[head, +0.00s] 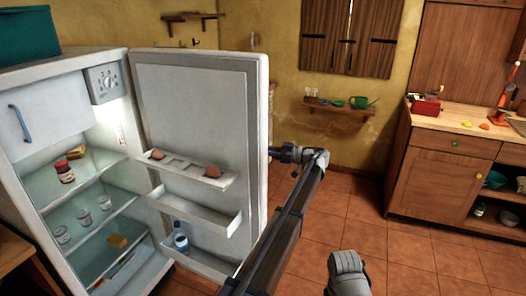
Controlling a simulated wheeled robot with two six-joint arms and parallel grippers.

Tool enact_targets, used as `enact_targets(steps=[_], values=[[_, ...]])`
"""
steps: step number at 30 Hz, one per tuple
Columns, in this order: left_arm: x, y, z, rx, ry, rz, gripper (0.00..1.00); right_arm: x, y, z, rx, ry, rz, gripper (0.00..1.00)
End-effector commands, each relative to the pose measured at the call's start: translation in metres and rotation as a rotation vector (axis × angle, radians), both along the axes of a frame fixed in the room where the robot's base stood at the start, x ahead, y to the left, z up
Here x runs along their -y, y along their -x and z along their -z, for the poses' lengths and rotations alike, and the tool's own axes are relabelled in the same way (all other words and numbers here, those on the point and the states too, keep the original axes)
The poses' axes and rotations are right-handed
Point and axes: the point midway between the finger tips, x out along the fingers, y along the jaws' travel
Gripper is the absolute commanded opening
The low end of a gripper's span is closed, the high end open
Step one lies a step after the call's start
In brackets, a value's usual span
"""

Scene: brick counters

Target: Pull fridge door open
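The white fridge (115,158) stands at the left with its door (190,100) swung wide open. The door's inner side and shelves face me. My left arm reaches up from the bottom middle, along the right side of the door. My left gripper (275,153) points left at the door's free edge, around mid-height. Its fingertips are partly hidden by the door edge, so I cannot tell whether they touch the door or are open or shut. The door's outer face and any handle are hidden.
The fridge holds a jar (65,171), several glasses and boxes; the door holds a bottle (180,240) and eggs. A teal box (28,35) sits on top of the fridge. A wooden counter (455,150) stands at the right. Tiled floor (345,215) between is clear.

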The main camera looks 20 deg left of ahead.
Motion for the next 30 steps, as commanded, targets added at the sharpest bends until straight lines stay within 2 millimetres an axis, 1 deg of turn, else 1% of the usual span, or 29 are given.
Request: enact_targets(steps=[14,15,17,18,26,30], values=[[-0.001,0.0001,0.001,0.0,0.004,-0.006,0.0,0.0,0.0,0.0001,0.0,0.0,0.0,0.5],[-0.001,0.0002,0.0009,0.0,0.004,-0.006,0.27,0.0,0.0,0.0001,0.0,0.0,0.0,0.5],[-0.001,0.0002,0.0008,0.0,0.003,-0.006,0.33,0.0,0.0,0.0001,0.0,0.0,0.0,0.5],[-0.0009,0.0002,0.0008,0.0,0.003,-0.006,0.35,0.0,0.0,0.0001,0.0,0.0,0.0,0.5],[0.0004,0.0,0.0005,0.0,0.002,-0.005,0.35,0.0,0.0,0.0001,0.0,0.0,0.0,0.5],[0.0082,-0.0005,0.0004,0.0,0.002,-0.005,0.35,0.0,0.0,0.0001,0.0,0.0,0.0,0.5]])
